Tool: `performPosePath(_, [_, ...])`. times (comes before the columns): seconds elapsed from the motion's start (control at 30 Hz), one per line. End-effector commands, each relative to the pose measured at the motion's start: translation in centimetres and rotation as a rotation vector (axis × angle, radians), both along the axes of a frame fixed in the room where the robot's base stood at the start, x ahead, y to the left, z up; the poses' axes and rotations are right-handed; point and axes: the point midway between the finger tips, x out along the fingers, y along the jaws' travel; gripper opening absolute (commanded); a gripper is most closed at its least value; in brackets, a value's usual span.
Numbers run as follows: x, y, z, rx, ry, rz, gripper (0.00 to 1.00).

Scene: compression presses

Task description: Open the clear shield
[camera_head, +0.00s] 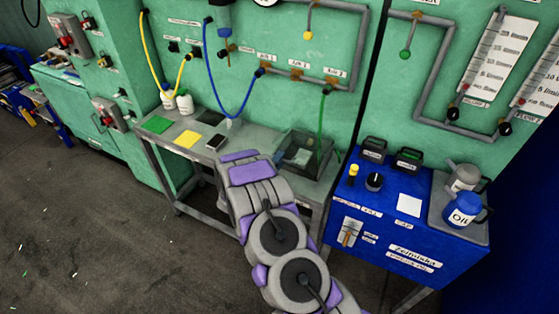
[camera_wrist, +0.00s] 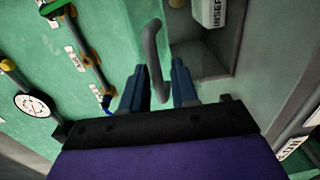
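In the wrist view, my gripper (camera_wrist: 157,82) is open, with its two blue-grey fingers apart. A curved grey handle (camera_wrist: 151,48) runs down between the fingers, with a gap visible on each side. Its lower end is close to the gripper's black base. Behind it is a grey recess (camera_wrist: 200,62) in the green panel. I cannot make out a clear shield pane around the handle, so I cannot tell whether it is open or shut. In the head view, my arm reaches toward the green wall, and my gripper cannot be made out.
A white labelled box (camera_wrist: 209,12) is beside the handle. In the head view, a grey workbench (camera_head: 160,143) holds a dark see-through bin (camera_head: 305,152), and a blue cabinet (camera_head: 375,238) stands at right. Hoses hang along the wall. The floor (camera_head: 90,215) at left is mostly clear.

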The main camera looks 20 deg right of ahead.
Motion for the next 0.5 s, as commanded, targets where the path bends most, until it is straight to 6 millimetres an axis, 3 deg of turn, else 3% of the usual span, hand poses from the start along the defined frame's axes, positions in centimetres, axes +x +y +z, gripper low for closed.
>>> performPosePath(0.37, [0.41, -0.59, -0.01, -0.001, 0.001, 0.000, 0.29])
performPosePath(0.5, [0.41, -0.58, -0.01, -0.001, 0.001, 0.000, 0.18])
